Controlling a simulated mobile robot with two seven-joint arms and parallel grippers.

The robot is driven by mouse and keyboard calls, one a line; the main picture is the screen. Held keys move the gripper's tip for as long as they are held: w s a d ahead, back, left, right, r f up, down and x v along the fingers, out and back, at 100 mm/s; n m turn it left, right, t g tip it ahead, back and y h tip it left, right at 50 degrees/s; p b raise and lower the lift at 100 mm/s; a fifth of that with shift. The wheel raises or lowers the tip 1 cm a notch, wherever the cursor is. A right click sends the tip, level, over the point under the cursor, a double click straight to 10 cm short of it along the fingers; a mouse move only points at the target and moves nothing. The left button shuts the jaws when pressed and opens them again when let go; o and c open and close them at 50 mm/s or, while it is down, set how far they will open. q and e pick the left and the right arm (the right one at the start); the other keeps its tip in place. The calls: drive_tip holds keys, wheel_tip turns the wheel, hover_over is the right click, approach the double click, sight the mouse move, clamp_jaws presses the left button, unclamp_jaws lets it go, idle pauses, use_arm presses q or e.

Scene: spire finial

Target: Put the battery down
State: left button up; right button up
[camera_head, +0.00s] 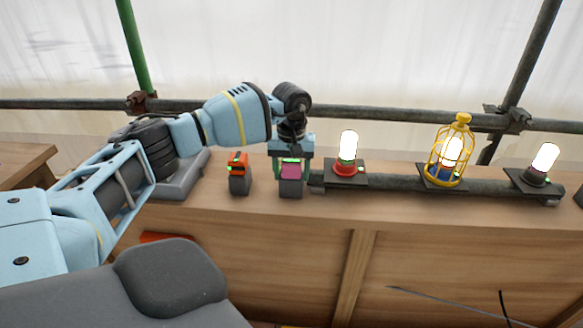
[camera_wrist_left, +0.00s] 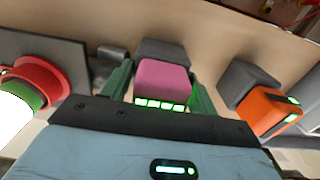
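The pink battery (camera_head: 291,169) has a dark grey lower part and a row of green lights, clear in the wrist view (camera_wrist_left: 162,80). It appears upright at the bench top; whether its base bears weight I cannot tell. My left gripper (camera_head: 292,166) points down over it. Its green fingers lie close along both sides of the pink part and look shut on it, as the wrist view also shows (camera_wrist_left: 160,88). An orange battery (camera_head: 238,165) with a similar grey lower part stands to the left, apart from the fingers. My right gripper is not in view.
On the wooden bench (camera_head: 225,205), a dark rail (camera_head: 400,183) to the right carries a lit red-based lamp (camera_head: 347,160), a yellow-caged lamp (camera_head: 461,150) and a bare lamp (camera_head: 543,163). The rail's left end is close to the gripper. Scaffold pipes (camera_head: 370,116) run behind.

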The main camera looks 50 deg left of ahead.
use_arm(q)
drive_tip(key=o, duration=0.4)
drive_tip(key=shift+r, duration=0.25)
wheel_tip(320, 180, up, 12)
drive_tip(key=shift+f, duration=0.1)
idle(0.4)
